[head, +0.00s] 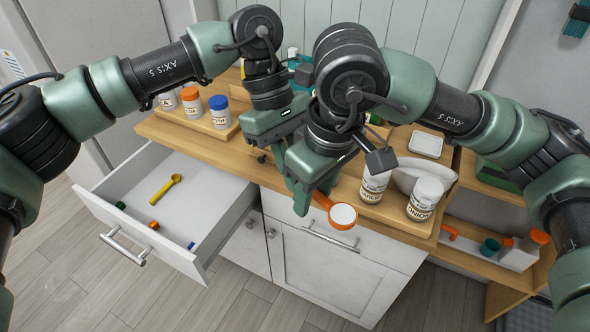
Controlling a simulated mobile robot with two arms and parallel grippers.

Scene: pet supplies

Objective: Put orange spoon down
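The orange spoon (344,216) is in the middle of the head view, in front of the counter edge. Its round bowl shows a white surface inside. My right gripper (306,196) is shut on the spoon's handle, with the bowl sticking out to the right of the fingers. My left gripper (274,150) is just behind and left of the right one. Its fingertips are largely hidden, so I cannot tell whether it is open or shut.
An open white drawer (212,262) at left holds a yellow spoon (165,189) and several small coloured pieces. The wooden counter (160,130) bears capped bottles at left and white jars (424,199) with a white bowl (408,176) at right. A lower shelf stands at far right.

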